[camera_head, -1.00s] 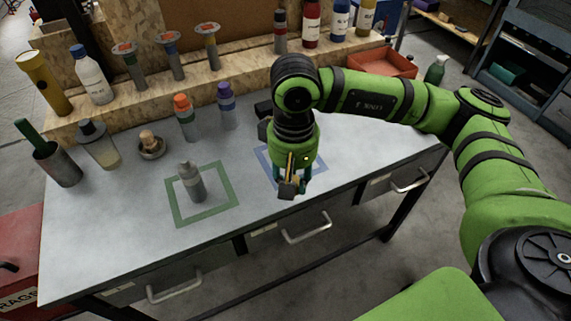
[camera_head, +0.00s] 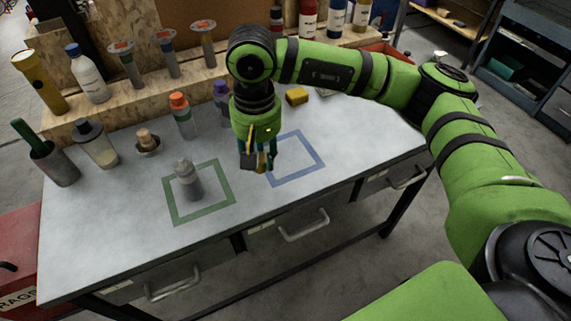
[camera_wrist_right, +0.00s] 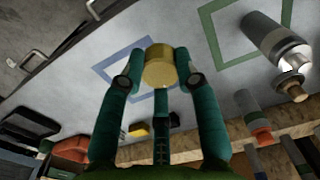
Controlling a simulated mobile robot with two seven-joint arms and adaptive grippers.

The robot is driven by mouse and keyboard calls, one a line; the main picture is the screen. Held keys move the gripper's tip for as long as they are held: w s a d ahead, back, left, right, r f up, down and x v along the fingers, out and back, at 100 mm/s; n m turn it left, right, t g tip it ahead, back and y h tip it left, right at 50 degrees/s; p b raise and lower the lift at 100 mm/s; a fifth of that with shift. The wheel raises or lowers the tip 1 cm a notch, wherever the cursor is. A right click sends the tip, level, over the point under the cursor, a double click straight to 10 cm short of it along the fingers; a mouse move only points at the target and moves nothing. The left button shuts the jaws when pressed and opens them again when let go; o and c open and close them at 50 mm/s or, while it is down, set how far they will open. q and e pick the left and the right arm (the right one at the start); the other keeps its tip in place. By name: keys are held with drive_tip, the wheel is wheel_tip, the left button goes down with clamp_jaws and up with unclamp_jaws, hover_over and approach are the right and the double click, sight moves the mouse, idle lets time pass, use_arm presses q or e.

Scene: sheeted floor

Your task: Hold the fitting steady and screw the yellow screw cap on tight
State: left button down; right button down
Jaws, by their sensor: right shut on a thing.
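The fitting (camera_head: 187,182) is a grey cylinder with a narrower top, standing upright inside the green square outline (camera_head: 169,207). In the right wrist view the fitting (camera_wrist_right: 264,33) is at the upper right. My right gripper (camera_head: 258,163) hangs over the table to the right of the fitting, apart from it. In the right wrist view its teal fingers are shut on the round yellow screw cap (camera_wrist_right: 160,66). The cap is mostly hidden by the fingers in the head view. My left gripper is not in view, and nothing holds the fitting.
A blue square outline (camera_head: 318,152) lies empty at the right. An orange-capped bottle (camera_head: 183,118) and a purple-topped bottle (camera_head: 221,98) stand behind the fitting. A yellow block (camera_head: 297,96) lies further back. The front left of the table is clear.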

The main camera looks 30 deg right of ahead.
drive_tip(key=w+a+r+n, duration=0.1)
drive_tip(key=w+a+r, duration=0.3)
drive_tip(key=a, duration=0.3)
drive_tip(key=w+a+r+n, duration=0.1)
drive_tip(key=w+a+r, duration=0.3)
drive_tip(key=a, duration=0.3)
drive_tip(key=shift+a+r+n, duration=0.15)
drive_tip(key=shift+n, duration=0.15)
